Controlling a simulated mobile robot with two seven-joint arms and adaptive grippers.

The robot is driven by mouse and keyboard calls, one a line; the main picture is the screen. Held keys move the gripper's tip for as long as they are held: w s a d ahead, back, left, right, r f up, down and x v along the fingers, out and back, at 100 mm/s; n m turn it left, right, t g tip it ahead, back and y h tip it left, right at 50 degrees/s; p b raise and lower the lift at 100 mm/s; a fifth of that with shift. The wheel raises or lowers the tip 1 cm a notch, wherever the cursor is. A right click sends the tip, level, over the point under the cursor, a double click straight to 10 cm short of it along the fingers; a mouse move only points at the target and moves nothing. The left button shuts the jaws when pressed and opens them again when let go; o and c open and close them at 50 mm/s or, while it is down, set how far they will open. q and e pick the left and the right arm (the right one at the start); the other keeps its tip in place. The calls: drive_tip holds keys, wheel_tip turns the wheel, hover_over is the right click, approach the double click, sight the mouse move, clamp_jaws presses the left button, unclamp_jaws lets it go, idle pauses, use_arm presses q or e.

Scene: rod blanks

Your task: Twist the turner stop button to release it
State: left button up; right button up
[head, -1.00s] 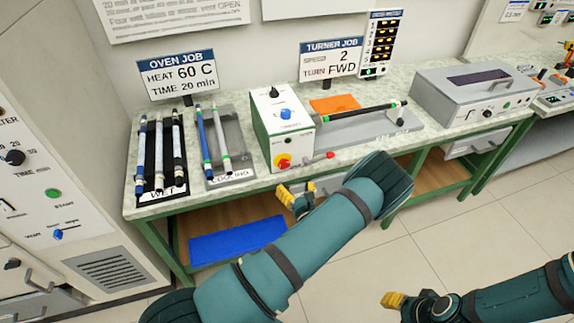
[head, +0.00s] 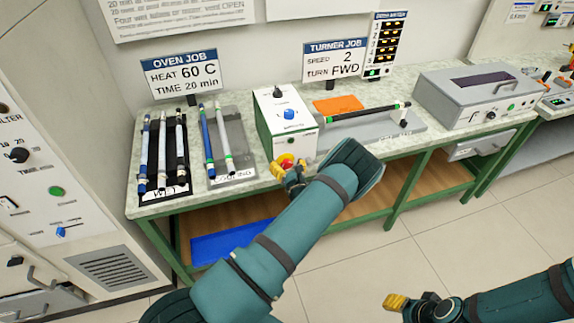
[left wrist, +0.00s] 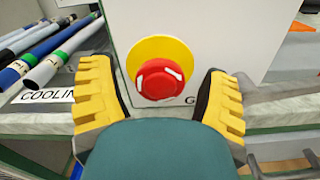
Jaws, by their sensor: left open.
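The turner's stop button is a red mushroom knob (left wrist: 160,80) on a yellow disc (left wrist: 172,47), on the front of the white and green turner box (head: 284,135). In the left wrist view it lies between the spread yellow fingers of my open left gripper (left wrist: 160,95). No finger visibly touches it. In the head view my left gripper (head: 290,170) is in front of the button and partly covers it. My right gripper (head: 396,301) is low at the right, away from the bench; only a yellow finger part shows clearly.
A wet tray (head: 178,191) and a cooling tray (head: 240,173) with rods stand left of the turner. A dark rod (head: 365,112) lies across the turner bed. A grey box (head: 475,95) is further right. A blue mat (head: 232,241) lies on the lower shelf.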

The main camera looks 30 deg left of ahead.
use_arm(q)
drive_tip(key=c, duration=1.2)
drive_tip(key=shift+m, duration=0.3)
drive_tip(key=m, duration=0.4)
drive_tip(key=shift+r+m, duration=0.1)
drive_tip(key=shift+m, duration=1.5)
drive_tip(key=shift+c, duration=0.2)
drive_tip(key=o, duration=1.2)
drive_tip(key=shift+o, duration=0.2)
